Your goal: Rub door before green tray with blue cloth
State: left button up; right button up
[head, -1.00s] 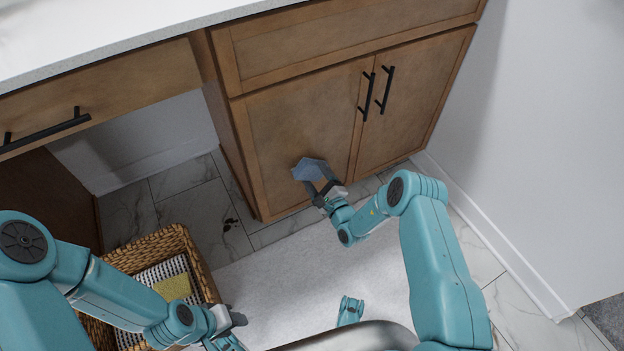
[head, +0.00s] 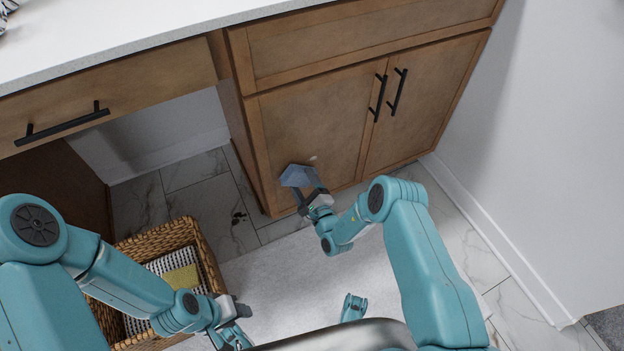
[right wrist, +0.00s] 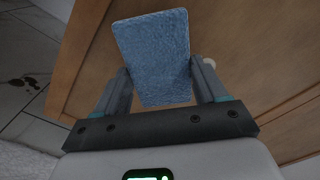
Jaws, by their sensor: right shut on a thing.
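The blue cloth (head: 297,176) is a folded pad held against or just in front of the lower left cabinet door (head: 300,120). My right gripper (head: 311,194) is shut on it. The right wrist view shows the cloth (right wrist: 152,50) between the two fingers. A small pale spot (head: 313,158) shows on the door just right of and above the cloth; it also shows in the right wrist view (right wrist: 210,65). Whether the cloth touches the door is unclear. My left gripper (head: 240,318) is low beside the basket, and its jaws are unclear. No green tray is seen.
A wicker basket (head: 207,258) on the floor at the lower left holds a yellow item (head: 182,279) and a checked one. A white mat (head: 285,285) lies before the cabinet. Black door handles (head: 378,98) stick out. A white wall (head: 545,130) closes the right side.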

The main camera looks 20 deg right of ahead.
aim_at(300, 175)
jog(key=shift+a, duration=0.25)
notch_tip(300, 175, up, 3)
jog(key=p, duration=0.2)
jog(key=shift+p, duration=0.35)
jog(key=shift+w+d+f, duration=0.1)
jog(key=shift+d, duration=0.45)
jog(key=shift+w+d+r+b, duration=0.1)
jog(key=shift+w+d+b, duration=0.15)
jog(key=shift+d, duration=0.65)
jog(key=shift+w+d+r+b, duration=0.1)
jog(key=shift+w+d+b, duration=0.15)
jog(key=shift+d, duration=0.6)
jog(key=shift+w+d, duration=0.2)
jog(key=shift+d, duration=1.45)
jog(key=shift+s+a+f, duration=0.1)
jog(key=shift+s+a, duration=0.05)
jog(key=shift+a, duration=0.05)
jog(key=shift+s+a+p, duration=0.2)
jog(key=shift+a, duration=1.05)
jog(key=shift+s+a+p, duration=0.2)
jog(key=shift+s+a, duration=0.05)
jog(key=shift+a, duration=0.95)
jog(key=shift+s+a+p, duration=0.2)
jog(key=shift+a, duration=1.05)
